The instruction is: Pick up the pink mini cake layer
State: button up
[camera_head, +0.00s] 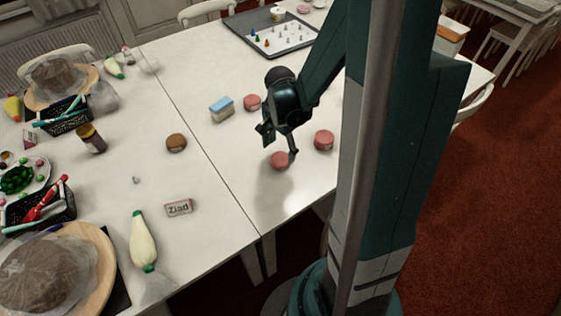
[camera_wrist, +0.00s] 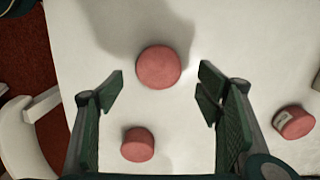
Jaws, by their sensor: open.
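Three round pink mini cake layers are on the white table. In the head view one (camera_head: 280,161) is just below my gripper (camera_head: 278,143), one (camera_head: 324,140) is to its right, and one (camera_head: 252,102) is farther back. In the wrist view, one pink layer (camera_wrist: 158,67) shows between and slightly beyond the fingertips of my gripper (camera_wrist: 161,84). A second layer (camera_wrist: 137,144) lies between the fingers nearer the palm, and a third (camera_wrist: 295,122) with a pale patch is outside the right finger. My gripper is open and empty, with no visible contact.
A blue-and-white block (camera_head: 221,109) stands beside the back layer. A brown round cake (camera_head: 176,143) and a "Ziad" card (camera_head: 179,208) lie to the left. A piping bag (camera_head: 142,241) and covered cakes (camera_head: 48,277) are farther left. A dark tray (camera_head: 268,40) is at the back.

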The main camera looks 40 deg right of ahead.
aim_at(281, 158)
dwell(0.3)
jog(key=shift+s+f+b, duration=0.1)
jog(key=shift+f+b, duration=0.75)
jog(key=shift+f, duration=1.75)
jog(key=c, duration=0.9)
